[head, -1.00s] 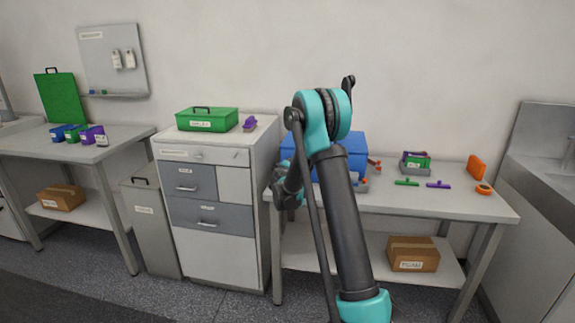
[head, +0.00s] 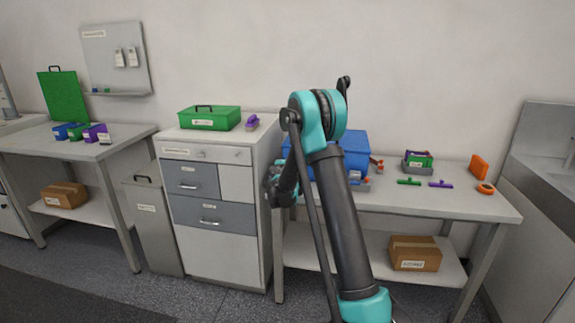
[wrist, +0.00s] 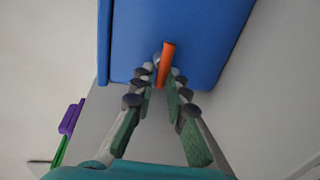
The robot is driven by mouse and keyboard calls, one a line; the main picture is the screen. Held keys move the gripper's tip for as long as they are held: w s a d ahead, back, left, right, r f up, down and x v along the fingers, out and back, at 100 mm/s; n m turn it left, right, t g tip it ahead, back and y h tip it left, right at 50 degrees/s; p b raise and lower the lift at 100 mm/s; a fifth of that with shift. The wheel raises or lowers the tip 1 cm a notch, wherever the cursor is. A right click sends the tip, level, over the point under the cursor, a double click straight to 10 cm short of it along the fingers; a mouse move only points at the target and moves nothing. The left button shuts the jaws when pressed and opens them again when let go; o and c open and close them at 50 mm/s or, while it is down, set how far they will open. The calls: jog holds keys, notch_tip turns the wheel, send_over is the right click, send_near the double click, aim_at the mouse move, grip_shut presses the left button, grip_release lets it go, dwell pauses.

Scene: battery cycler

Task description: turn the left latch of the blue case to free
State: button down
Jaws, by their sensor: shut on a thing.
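The blue case (head: 354,150) stands on the right-hand table, partly hidden behind my arm in the head view. In the wrist view the blue case (wrist: 195,25) fills the upper middle. An orange latch (wrist: 167,62) sticks out from its face near the edge. My gripper (wrist: 162,82) has its two fingertips on either side of the latch and is shut on it. Which of the case's latches this is, I cannot tell from the wrist view alone.
On the same table (head: 450,203), right of the case, lie a green bar (head: 409,182), a purple bar (head: 440,184), an orange ring (head: 486,188) and a grey bin (head: 417,168). A drawer cabinet (head: 225,240) with a green case (head: 209,118) stands to the left.

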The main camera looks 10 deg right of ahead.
jog(key=shift+f, duration=0.15)
jog(key=c, duration=1.6)
grip_release()
jog(key=v, duration=1.2)
jog(key=shift+d, duration=0.1)
